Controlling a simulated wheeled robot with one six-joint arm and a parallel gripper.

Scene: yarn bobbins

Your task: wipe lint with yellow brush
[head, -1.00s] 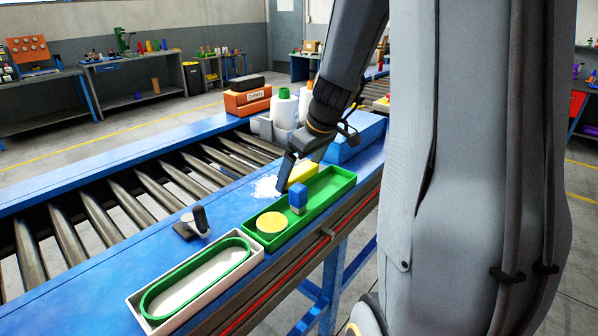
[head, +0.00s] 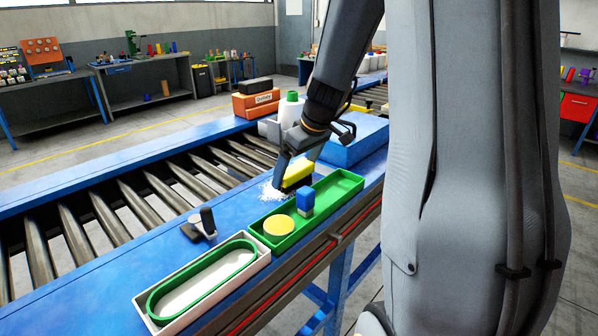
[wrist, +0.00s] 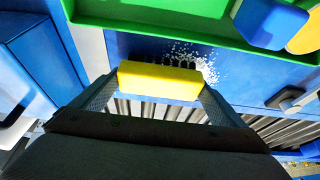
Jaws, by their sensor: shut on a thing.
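My gripper (head: 286,174) is shut on the yellow brush (head: 300,169). In the wrist view the brush (wrist: 160,83) sits crosswise between the two fingers, with dark bristles showing on its far side. White lint (head: 269,192) lies scattered on the blue work surface, just left of the brush in the head view. In the wrist view the lint (wrist: 208,68) spreads around and to the right of the bristles. Whether the bristles touch the surface is unclear.
A green tray (head: 340,186) beside the lint holds a blue block (head: 305,200) and a yellow disc (head: 278,225). A white tray with a green ring (head: 202,280) stands nearer. A small grey-and-black item (head: 203,224) lies left. Rollers (head: 122,218) run beyond the surface.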

